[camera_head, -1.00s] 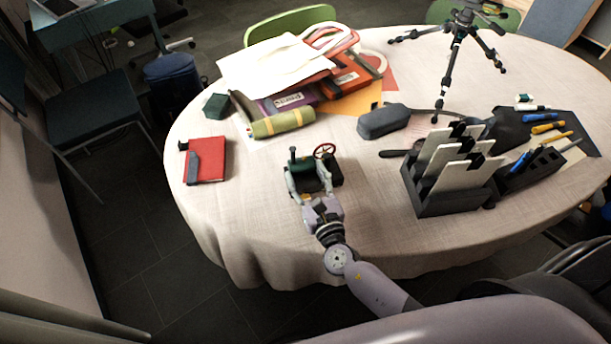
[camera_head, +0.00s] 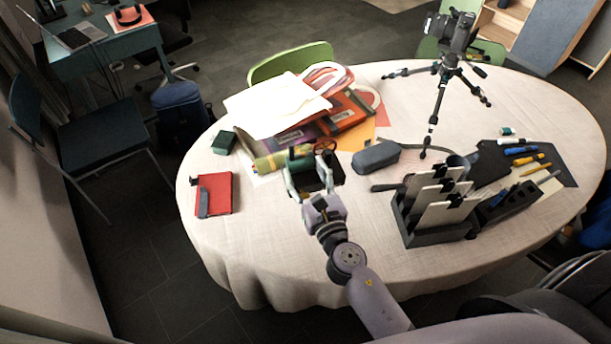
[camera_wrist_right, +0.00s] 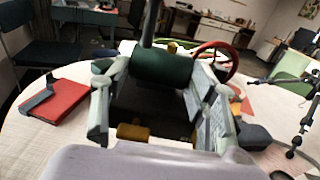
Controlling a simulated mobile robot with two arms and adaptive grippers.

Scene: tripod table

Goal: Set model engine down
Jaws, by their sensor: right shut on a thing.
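The model engine (camera_head: 324,170) has a dark body, a green boiler, a chimney and a red spoked wheel. My right gripper (camera_head: 312,180) is shut on it, with a pale finger on each side. In the right wrist view the engine (camera_wrist_right: 160,70) sits between the two fingers, with its wheel at the right and a brass-coloured part low in front. It appears held above the near side of the table (camera_head: 270,235), overlapping the rolled item and books in the head view. Its underside is hidden, so the gap to the cloth cannot be told. My left gripper is not in view.
Behind the engine lie stacked books and papers (camera_head: 275,105). A grey case (camera_head: 376,156) and black holder (camera_head: 430,228) stand to the right, a tripod with camera (camera_head: 440,100) further back. A red notebook (camera_head: 219,190) lies left. The cloth between notebook and holder is bare.

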